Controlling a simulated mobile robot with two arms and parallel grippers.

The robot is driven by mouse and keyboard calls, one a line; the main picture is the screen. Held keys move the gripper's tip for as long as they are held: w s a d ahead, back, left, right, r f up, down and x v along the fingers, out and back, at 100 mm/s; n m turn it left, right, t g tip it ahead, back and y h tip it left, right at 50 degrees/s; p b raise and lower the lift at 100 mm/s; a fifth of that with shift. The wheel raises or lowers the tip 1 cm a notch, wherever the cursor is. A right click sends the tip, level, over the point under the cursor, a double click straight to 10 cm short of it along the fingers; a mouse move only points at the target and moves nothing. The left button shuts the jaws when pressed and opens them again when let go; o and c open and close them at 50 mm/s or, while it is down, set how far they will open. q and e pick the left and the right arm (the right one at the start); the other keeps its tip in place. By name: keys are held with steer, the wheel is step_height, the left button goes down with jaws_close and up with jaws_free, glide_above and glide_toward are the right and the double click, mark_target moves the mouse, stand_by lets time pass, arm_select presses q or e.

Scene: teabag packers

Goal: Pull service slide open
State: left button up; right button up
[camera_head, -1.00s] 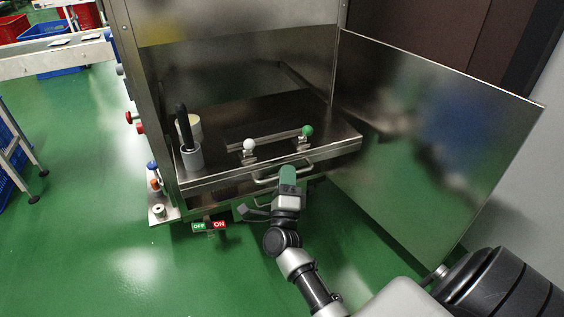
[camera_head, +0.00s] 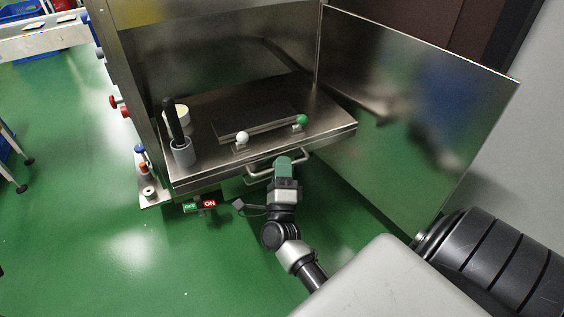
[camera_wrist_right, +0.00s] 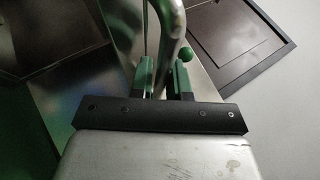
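The service slide (camera_head: 215,170) is a flat metal drawer that sticks out of the front of the steel cabinet, partly open. Its bar handle (camera_head: 259,174) runs along the front edge. My right gripper (camera_head: 284,163) has green fingers and is at the right part of this handle. In the right wrist view the handle bar (camera_wrist_right: 175,22) passes between the two fingers (camera_wrist_right: 163,78), which look closed around it. The exact contact is partly hidden by the dark gripper body. My left gripper is not in view.
A white knob (camera_head: 242,138) and a green knob (camera_head: 301,120) stand on the slide, with a grey cup holding a black-handled tool (camera_head: 183,155) at its left. An open metal door (camera_head: 420,120) stands at the right. An OFF/ON sign (camera_head: 199,205) hangs below.

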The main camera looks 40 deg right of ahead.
steer(key=shift+o, duration=0.2)
steer(key=p+v, duration=0.1)
steer(key=v, duration=1)
steer(key=shift+p, duration=0.35)
